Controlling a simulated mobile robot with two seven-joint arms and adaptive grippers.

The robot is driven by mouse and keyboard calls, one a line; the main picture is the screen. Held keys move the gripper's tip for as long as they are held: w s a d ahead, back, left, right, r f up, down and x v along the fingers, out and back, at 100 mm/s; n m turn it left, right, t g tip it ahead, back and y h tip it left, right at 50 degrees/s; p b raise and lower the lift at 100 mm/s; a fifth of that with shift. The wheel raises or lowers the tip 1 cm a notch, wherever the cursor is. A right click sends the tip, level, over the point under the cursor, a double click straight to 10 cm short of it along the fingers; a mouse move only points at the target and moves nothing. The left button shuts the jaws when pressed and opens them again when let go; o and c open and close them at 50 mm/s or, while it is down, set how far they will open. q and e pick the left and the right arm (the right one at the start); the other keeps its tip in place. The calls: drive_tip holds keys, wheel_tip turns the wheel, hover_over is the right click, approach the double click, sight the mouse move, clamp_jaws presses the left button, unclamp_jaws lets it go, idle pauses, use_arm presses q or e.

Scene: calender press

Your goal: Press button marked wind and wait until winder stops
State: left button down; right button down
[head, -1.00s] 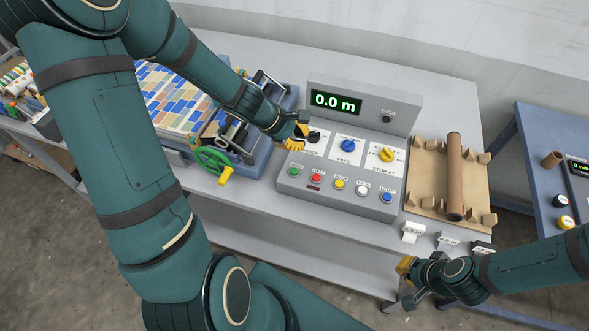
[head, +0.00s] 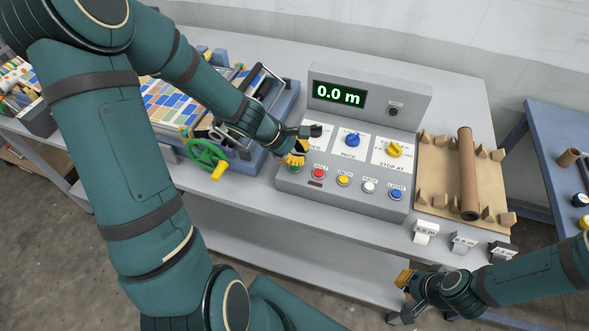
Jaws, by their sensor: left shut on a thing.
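The grey control console (head: 300,190) stands on the bench, with a row of coloured buttons along its front. The green button at the row's left end is mostly hidden by my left gripper (head: 296,159), so I cannot tell whether they touch. The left gripper's yellow fingers point down there; they are shut, and what is between them cannot be made out. The display (head: 338,94) reads 0.0 m. My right gripper (head: 403,291) is low at the front right, away from the console; its jaw gap is unclear.
The black knob (head: 316,130), blue knob (head: 352,140) and yellow knob (head: 395,150) sit above the buttons. The red button (head: 319,174) is close beside my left gripper. The press with its green handwheel (head: 207,155) is left; a cardboard tube (head: 467,175) lies right.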

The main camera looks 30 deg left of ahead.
idle(1.4)
use_arm(q)
drive_tip(key=shift+f+b, duration=0.4)
drive_tip(key=shift+b, duration=0.1)
drive_tip(key=shift+f+b, duration=0.35)
drive_tip(key=shift+b, duration=0.1)
idle(0.6)
drive_tip(key=shift+r, duration=0.1)
drive_tip(key=shift+r+p, duration=0.7)
drive_tip(key=shift+r, duration=0.05)
wheel_tip(320, 180, up, 5)
drive_tip(key=p, duration=0.4)
idle(0.5)
